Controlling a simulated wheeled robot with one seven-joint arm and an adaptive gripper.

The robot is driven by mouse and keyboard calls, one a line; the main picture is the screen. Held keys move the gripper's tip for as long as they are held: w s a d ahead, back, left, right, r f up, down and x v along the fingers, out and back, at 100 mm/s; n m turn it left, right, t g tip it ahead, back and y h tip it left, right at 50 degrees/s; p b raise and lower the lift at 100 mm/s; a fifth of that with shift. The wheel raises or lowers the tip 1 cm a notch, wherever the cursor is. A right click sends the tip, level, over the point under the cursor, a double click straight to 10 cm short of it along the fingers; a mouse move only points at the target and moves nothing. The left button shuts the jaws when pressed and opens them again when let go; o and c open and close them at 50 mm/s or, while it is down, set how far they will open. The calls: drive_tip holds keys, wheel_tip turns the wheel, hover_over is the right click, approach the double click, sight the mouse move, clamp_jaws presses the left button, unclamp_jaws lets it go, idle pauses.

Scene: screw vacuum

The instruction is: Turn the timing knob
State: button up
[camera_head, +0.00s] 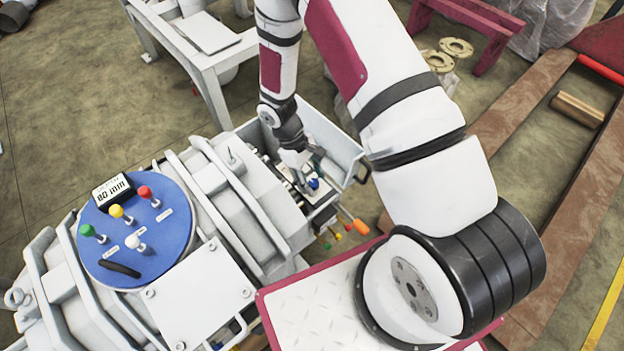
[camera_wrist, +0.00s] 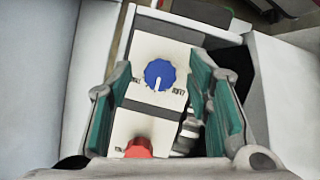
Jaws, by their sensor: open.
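The timing knob is a blue, ridged dial (camera_wrist: 160,75) with a white pointer mark on a pale panel (camera_wrist: 135,122). In the wrist view it lies between and beyond the fingertips of my gripper (camera_wrist: 160,90). The gripper is open, one green-padded finger on each side of the knob, and I see no contact. The white pointer points down toward the bottom of the picture. In the head view the blue knob (camera_head: 314,183) is small, beside my gripper (camera_head: 308,178), whose fingers are partly hidden there.
In the head view, colored levers (camera_head: 340,236) stick out below the panel. A blue round panel (camera_head: 165,245) with several toggles and a display is at left. A white-walled box (camera_head: 335,140) surrounds the work area.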

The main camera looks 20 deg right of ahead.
drive_tip(key=shift+f, duration=0.1)
clamp_jaws()
drive_tip(key=shift+n, duration=0.4)
drive_tip(key=shift+s+n+t+h, duration=0.1)
drive_tip(key=shift+n+t+h, duration=0.3)
drive_tip(key=shift+n, duration=0.8)
drive_tip(key=shift+n+t+h, duration=0.3)
drive_tip(key=shift+n+h, duration=0.1)
drive_tip(key=shift+n, duration=0.8)
unclamp_jaws()
drive_tip(key=shift+a, duration=0.1)
